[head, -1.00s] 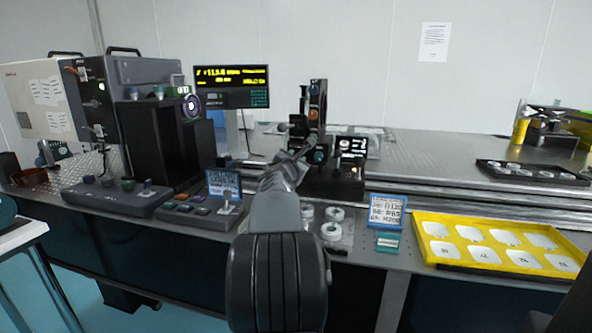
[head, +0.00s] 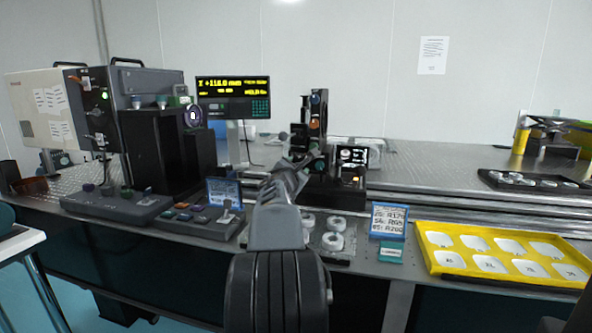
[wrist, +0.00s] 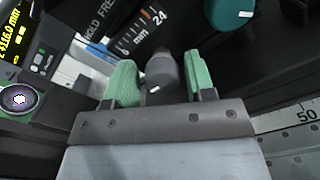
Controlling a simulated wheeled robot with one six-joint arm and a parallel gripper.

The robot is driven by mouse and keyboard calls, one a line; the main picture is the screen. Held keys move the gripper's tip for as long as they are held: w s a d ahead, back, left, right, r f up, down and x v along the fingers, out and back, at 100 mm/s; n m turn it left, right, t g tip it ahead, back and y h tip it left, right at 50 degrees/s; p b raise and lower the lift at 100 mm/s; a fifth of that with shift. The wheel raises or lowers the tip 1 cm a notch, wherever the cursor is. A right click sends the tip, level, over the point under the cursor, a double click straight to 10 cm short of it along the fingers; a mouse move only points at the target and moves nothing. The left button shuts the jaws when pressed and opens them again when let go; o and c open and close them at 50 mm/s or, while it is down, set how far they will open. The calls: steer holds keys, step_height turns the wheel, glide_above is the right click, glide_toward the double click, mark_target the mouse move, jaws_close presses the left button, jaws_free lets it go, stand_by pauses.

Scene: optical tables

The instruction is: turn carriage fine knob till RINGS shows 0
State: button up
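My gripper (wrist: 161,82) has green-padded fingers on either side of a dark grey knob (wrist: 162,70) in the wrist view. Narrow gaps seem to show between pads and knob, so the fingers look open around it. In the head view my gripper is at the dark carriage (head: 330,190) on the rail, and my arm hides the knob. The yellow readout (head: 232,86) shows X +116.0 mm; its smaller lines are not legible, so I cannot read RINGS. It also shows at the left edge of the wrist view (wrist: 12,40). A small screen (head: 352,156) glows on the carriage.
A teal knob (wrist: 228,12) and a millimetre scale (wrist: 142,30) lie close beyond the fingers. Control boxes (head: 115,203) stand left of my arm. White rings (head: 333,242), a blue-edged card (head: 388,221) and a yellow tray (head: 430,262) are on the right.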

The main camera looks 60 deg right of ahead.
steer(key=shift+o, duration=0.6)
steer(key=shift+s, duration=0.1)
steer(key=v, duration=1.3)
steer(key=shift+a+p, duration=0.35)
steer(key=shift+p, duration=0.1)
steer(key=shift+r, duration=0.15)
